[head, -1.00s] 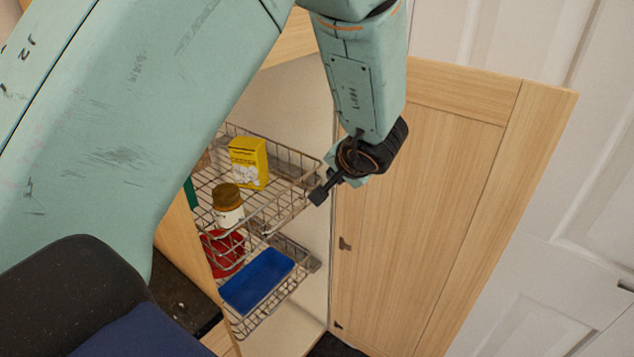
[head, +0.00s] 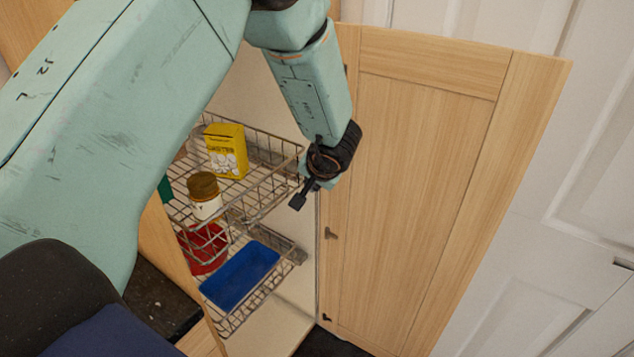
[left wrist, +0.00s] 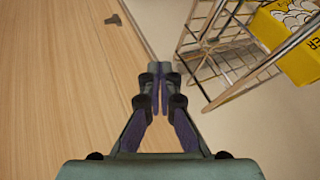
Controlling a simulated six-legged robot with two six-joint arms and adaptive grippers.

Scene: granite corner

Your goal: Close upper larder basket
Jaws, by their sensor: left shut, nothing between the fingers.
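The upper larder basket (head: 262,207) is a wire basket pulled part way out of the tall wooden cabinet. It holds a yellow box (head: 227,152) and a brown-lidded jar (head: 205,195). My left gripper (head: 297,202) is shut and empty, just right of the basket's front right corner. In the left wrist view, the shut fingertips (left wrist: 160,74) are between the wooden door and the basket's wire corner (left wrist: 206,105), apart from the wires as far as I can see. The basket's left part is hidden by my arm. My right gripper is not in view.
The open cabinet door (head: 420,150) stands close on the right. A lower wire basket (head: 290,254) holds a blue tray (head: 240,275) and a red item (head: 203,250). A dark counter (head: 155,305) is at lower left, and a white panelled door (head: 590,190) is behind.

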